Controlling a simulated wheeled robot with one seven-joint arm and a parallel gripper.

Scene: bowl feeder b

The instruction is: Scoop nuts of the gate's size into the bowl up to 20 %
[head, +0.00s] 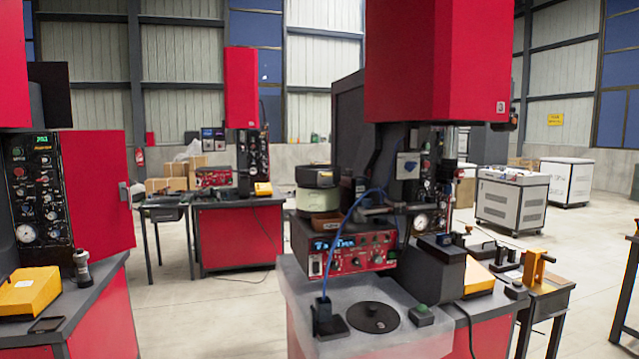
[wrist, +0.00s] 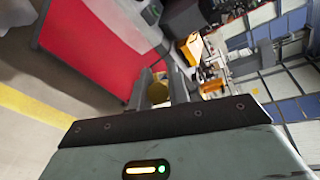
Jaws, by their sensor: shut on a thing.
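In the wrist view my gripper (wrist: 160,92) is shut on a small yellowish thing (wrist: 158,90). Only a little of it shows between the fingers, so I cannot tell what it is. In the head view the feeder bowl (head: 317,177) is dark and sits on a pale round base (head: 317,200) above a red control box (head: 352,252). The inside of the bowl is hidden at this low angle. I see no nuts, and I cannot make out the gate. My gripper does not show in the head view.
A grey-topped bench (head: 400,343) stands in front, with a dark round plate (head: 372,317) and a green-button box (head: 421,315). A tall red press head (head: 436,60) hangs above. Another red machine with a yellow box (head: 30,291) stands left. Floor between them is clear.

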